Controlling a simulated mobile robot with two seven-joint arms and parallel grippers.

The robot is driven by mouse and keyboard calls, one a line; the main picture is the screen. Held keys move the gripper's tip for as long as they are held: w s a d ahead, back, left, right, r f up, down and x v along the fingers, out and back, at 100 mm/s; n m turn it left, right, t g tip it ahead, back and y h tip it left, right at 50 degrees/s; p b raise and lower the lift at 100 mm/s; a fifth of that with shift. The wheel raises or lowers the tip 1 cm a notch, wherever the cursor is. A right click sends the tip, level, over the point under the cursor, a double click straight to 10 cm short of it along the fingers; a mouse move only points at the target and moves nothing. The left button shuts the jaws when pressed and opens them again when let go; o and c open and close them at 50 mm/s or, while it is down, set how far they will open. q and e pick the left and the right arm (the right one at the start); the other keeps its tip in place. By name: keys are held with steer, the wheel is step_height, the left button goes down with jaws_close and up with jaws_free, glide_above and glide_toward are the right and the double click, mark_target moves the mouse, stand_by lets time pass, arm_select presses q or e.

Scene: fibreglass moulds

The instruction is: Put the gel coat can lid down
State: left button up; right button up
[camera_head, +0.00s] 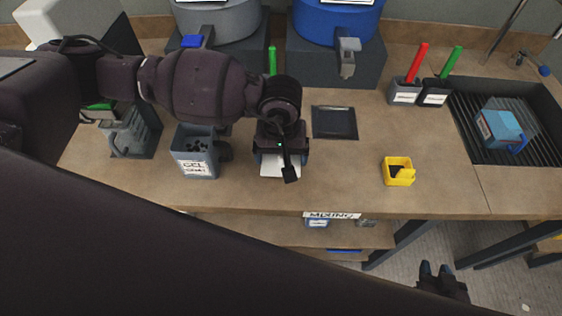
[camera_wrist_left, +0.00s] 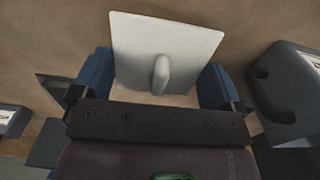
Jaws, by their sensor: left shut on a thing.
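The gel coat can lid is a pale square plate with a small raised handle. It shows in the wrist view (camera_wrist_left: 190,42) and in the head view (camera_head: 280,168). My left gripper (camera_head: 281,158) is shut on it, with blue fingers at either side in the wrist view (camera_wrist_left: 158,88). The lid is over the worktop right of the can; I cannot tell whether it touches. The grey gel coat can (camera_head: 195,167) stands uncovered to its left, with dark contents. My right gripper (camera_head: 436,270) hangs empty in front of the table, its two bluish fingertips apart.
A dark flat tray (camera_head: 334,122) lies behind right of the lid. A yellow box (camera_head: 398,173) stands further right. Brush holders (camera_head: 404,95) and a sink (camera_head: 500,148) are at the right. Blue (camera_head: 338,22) and grey drums stand behind. Worktop between lid and yellow box is clear.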

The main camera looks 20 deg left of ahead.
mark_target(281, 165)
arm_select(q)
step_height(281, 165, down, 4)
steer(key=shift+r, duration=0.1)
steer(key=shift+f, duration=0.3)
steer(key=o, duration=0.6)
steer(key=shift+c, duration=0.2)
steer(key=shift+r, duration=0.1)
